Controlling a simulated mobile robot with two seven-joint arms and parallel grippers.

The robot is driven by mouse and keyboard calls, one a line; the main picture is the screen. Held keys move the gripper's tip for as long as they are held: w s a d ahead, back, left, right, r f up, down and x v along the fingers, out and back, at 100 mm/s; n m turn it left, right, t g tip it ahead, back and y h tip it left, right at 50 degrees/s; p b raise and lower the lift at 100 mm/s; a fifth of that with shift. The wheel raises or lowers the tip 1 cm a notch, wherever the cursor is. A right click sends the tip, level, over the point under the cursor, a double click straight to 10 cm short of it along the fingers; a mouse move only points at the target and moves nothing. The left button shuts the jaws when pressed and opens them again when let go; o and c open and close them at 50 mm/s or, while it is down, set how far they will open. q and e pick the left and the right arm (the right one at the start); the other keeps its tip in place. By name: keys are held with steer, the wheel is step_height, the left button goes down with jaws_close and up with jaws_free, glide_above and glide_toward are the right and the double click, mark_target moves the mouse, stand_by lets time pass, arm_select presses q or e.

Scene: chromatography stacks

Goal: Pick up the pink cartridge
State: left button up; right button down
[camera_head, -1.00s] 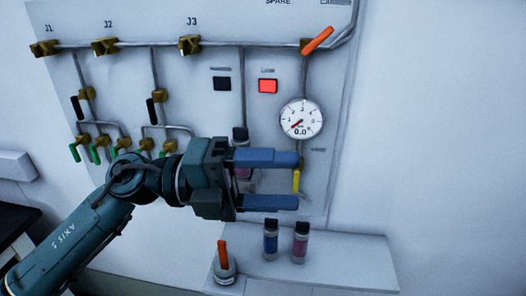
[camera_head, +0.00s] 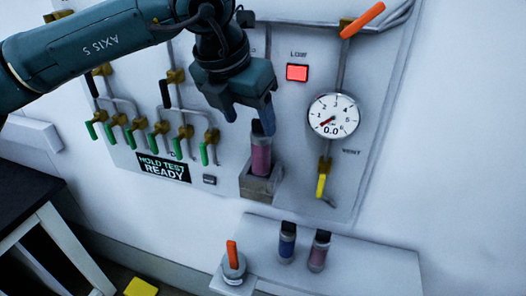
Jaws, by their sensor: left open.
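A pink cartridge (camera_head: 261,158) with a dark cap stands upright in a grey holder (camera_head: 259,189) on the wall panel. A second, duller pink cartridge (camera_head: 319,254) with a dark cap stands on the shelf below, beside a blue cartridge (camera_head: 287,247). My left gripper (camera_head: 249,117) is open and points down just above the cartridge in the holder. One finger overlaps the top of that cartridge in the picture and partly hides its cap; I cannot tell whether they touch. My right gripper is not in view.
The wall panel carries green-handled valves (camera_head: 163,130), a gauge (camera_head: 334,116) and a yellow-handled valve (camera_head: 322,183) to the right of the holder. A round fitting with an orange handle (camera_head: 233,259) sits at the shelf's left end. The shelf's right part (camera_head: 375,265) is clear.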

mark_target(257, 135)
arm_select(q)
steer(key=p+x, duration=0.1)
steer(key=x, duration=0.3)
steer(key=p+x, duration=0.1)
steer(key=x, duration=0.3)
steer(key=shift+w+d+f, duration=0.1)
steer(key=shift+d+f, duration=0.15)
steer(key=shift+d, duration=0.05)
steer(key=shift+c, duration=0.5)
steer(key=c, duration=1)
steer(key=shift+r, duration=0.1)
steer(key=shift+c, duration=0.5)
